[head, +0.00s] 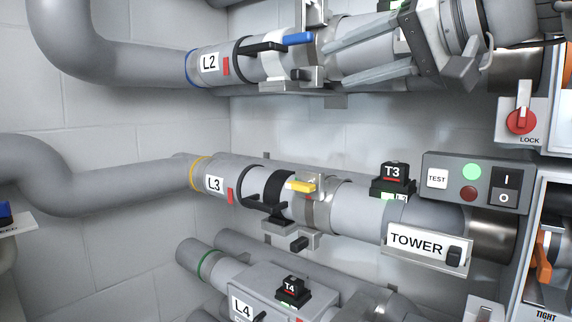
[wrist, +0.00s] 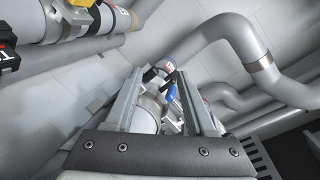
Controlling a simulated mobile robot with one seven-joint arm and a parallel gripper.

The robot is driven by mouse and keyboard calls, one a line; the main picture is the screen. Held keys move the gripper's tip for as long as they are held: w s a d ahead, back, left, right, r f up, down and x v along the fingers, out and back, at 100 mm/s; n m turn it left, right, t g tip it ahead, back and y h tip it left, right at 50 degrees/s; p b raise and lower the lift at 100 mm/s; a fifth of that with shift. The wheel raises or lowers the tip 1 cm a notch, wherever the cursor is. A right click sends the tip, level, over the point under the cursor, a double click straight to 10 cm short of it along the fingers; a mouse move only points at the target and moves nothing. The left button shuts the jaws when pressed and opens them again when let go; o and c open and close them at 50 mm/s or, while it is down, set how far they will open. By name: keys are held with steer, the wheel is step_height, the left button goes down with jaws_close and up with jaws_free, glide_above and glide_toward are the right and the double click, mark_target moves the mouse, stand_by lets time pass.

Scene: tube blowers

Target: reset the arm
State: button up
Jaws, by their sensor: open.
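My gripper (head: 330,66) is at the upper right in the head view, in front of the L2 pipe (head: 345,28), with its two fingers pointing left along it. The fingers are spread apart and nothing shows held between them. The blue lever (head: 298,39) on the L2 pipe is just left of the fingertips. In the wrist view my gripper (wrist: 159,76) is also open, and the blue lever (wrist: 172,92) shows between the fingers, nearer the right one. I cannot tell whether a finger touches the pipe or lever.
Below runs the L3 pipe (head: 335,203) with a yellow lever (head: 301,185) and a TOWER label (head: 416,242). A control box (head: 478,181) and a red LOCK knob (head: 521,121) stand at right. The L4 unit (head: 262,292) is lower. Open space lies between the L2 and L3 pipes.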

steer(key=s+a+f+m+g+h, duration=0.1)
steer(key=s+f+h, duration=0.15)
steer(key=f, duration=0.75)
steer(key=s+f+m+g+h, duration=0.1)
steer(key=s+f+g+h, duration=0.15)
steer(key=f, duration=0.65)
steer(key=s+d+f+h, duration=0.2)
steer(key=s+f, duration=0.1)
steer(key=f, duration=0.4)
steer(key=s+d+f+n+g+h, duration=0.1)
steer(key=s+d+f+h, duration=0.1)
steer(key=f, duration=0.5)
steer(key=s+d+f+n+h, duration=0.1)
steer(key=s+f, duration=0.3)
steer(key=f, duration=0.4)
steer(key=shift+s+d+h, duration=0.3)
steer(key=shift+d+h, duration=0.4)
steer(key=shift+d, duration=0.05)
steer(key=shift+g, duration=0.25)
steer(key=shift+c, duration=0.4)
steer(key=shift+a, duration=0.25)
